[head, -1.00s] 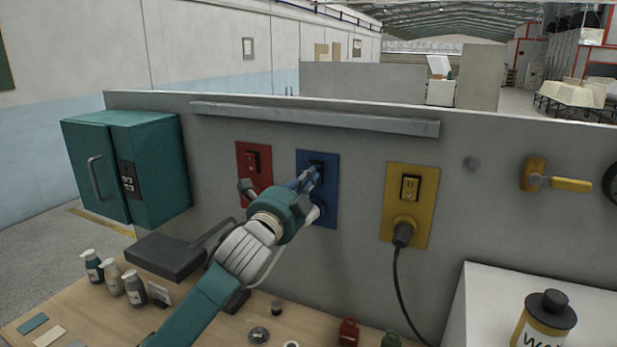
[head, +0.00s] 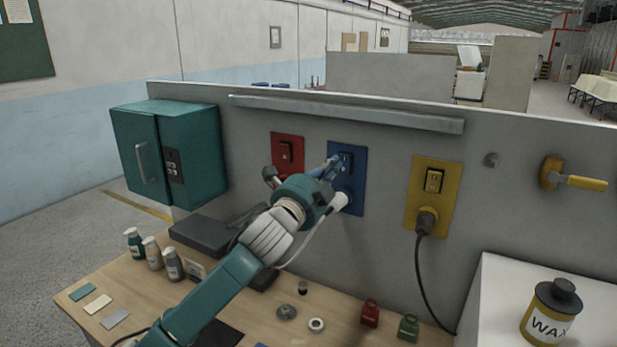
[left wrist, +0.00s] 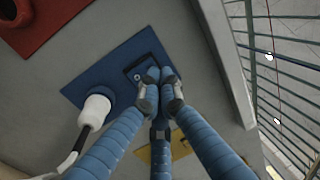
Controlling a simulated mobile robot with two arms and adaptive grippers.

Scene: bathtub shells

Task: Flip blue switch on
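The blue panel (head: 354,192) is on the grey wall, with a dark switch (head: 346,161) in its upper part. In the left wrist view, the blue panel (left wrist: 88,93) shows the switch's black frame (left wrist: 133,72), partly hidden behind my fingertips. My left gripper (head: 331,165) is at the switch, its fingertips close together and holding nothing visible. The left wrist view shows the fingertips (left wrist: 160,76) right over the switch. I cannot tell whether they touch it or which way it is set. A white plug (left wrist: 95,110) sits in the panel's lower socket. My right gripper is out of view.
A red panel (head: 296,147) is left of the blue one, and a yellow panel (head: 420,190) with a plugged black cable is to the right. A metal rail (head: 350,113) runs above. Bottles and small jars stand on the wooden table (head: 150,292) below.

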